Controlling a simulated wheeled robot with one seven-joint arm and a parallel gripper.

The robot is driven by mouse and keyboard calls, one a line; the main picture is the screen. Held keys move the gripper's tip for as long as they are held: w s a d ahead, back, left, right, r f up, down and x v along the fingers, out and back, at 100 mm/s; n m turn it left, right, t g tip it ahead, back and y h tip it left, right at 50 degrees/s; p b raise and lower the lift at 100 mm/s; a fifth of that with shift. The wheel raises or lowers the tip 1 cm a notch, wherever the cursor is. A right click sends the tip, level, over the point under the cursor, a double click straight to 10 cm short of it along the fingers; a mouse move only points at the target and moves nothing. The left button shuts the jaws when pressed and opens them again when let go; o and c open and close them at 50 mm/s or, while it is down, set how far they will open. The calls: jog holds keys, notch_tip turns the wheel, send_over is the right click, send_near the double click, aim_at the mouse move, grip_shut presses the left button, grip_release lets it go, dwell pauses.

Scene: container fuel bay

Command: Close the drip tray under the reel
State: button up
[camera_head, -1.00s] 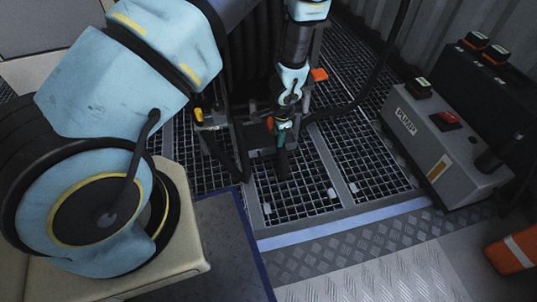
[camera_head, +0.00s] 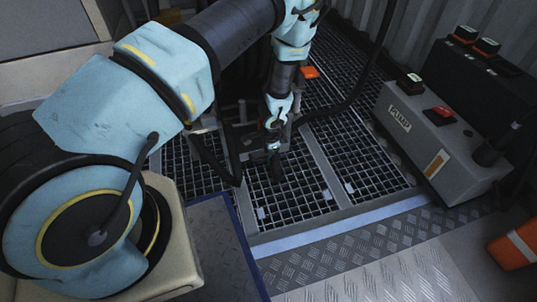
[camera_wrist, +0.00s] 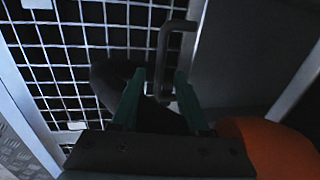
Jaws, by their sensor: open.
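My gripper (camera_wrist: 158,85) is open in the wrist view, with two green fingers pointing at a dark bent bar handle (camera_wrist: 164,45). The handle's lower end shows between the fingertips; I cannot tell whether they touch it. A plain grey panel (camera_wrist: 245,50), seemingly the drip tray, lies right of the handle. In the head view my gripper (camera_head: 274,145) is low over the floor grating, in front of the dark reel area. My arm hides most of the reel, and the tray cannot be made out clearly there.
A black curved hose or nozzle (camera_wrist: 110,80) lies beside the left finger. An orange rounded thing (camera_wrist: 265,145) is at lower right. An orange-and-white object (camera_head: 515,245) is at the right edge.

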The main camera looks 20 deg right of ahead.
jog(key=shift+c, duration=0.2)
grip_shut()
dwell(1.1)
